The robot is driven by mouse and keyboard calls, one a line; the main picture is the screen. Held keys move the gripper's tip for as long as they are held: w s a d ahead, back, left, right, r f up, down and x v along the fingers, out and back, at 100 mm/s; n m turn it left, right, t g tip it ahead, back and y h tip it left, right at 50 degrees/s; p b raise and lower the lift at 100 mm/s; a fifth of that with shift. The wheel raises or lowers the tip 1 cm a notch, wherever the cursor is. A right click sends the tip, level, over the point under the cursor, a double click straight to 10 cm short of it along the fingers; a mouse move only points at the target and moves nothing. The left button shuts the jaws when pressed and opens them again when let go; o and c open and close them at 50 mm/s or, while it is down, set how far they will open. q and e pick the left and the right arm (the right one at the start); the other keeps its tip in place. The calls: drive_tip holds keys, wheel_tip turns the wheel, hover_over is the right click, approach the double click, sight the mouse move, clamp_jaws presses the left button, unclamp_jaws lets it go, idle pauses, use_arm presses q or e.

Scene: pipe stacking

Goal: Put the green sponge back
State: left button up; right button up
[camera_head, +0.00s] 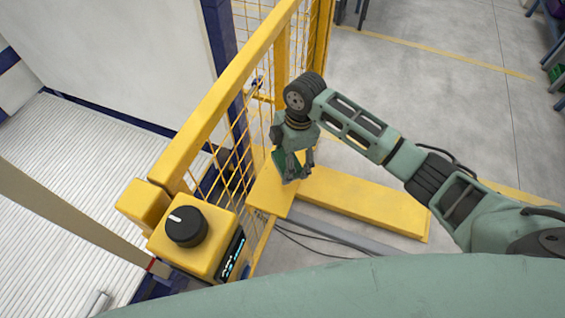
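My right gripper (293,174) points down over the yellow ledge (268,197) beside the mesh fence. A small darker green patch, which looks like the green sponge (279,160), shows at its fingers. The gripper hides most of it. I cannot tell whether the fingers grip it or only stand around it, or whether it touches the ledge. My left gripper is not in view.
A yellow mesh fence (232,88) runs just left of my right gripper. A yellow control box with a black knob (186,226) stands at the near left. A low yellow beam (365,203) lies on the floor to the right. Dark cables (300,240) lie near the ledge. Open grey floor lies behind.

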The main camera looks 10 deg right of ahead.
sight(283, 166)
drive_tip(key=shift+w+a+f, duration=0.45)
drive_tip(key=shift+w+a, duration=0.05)
drive_tip(key=shift+w, duration=0.2)
drive_tip(key=shift+w+f, duration=0.1)
drive_tip(key=shift+f, duration=0.1)
wheel_tip(283, 166, down, 3)
drive_tip(key=shift+f+p, duration=0.1)
drive_tip(key=shift+p, duration=0.65)
drive_tip(key=shift+f, duration=0.35)
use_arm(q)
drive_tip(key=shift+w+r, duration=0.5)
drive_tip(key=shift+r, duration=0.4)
use_arm(e)
drive_tip(key=o, duration=1)
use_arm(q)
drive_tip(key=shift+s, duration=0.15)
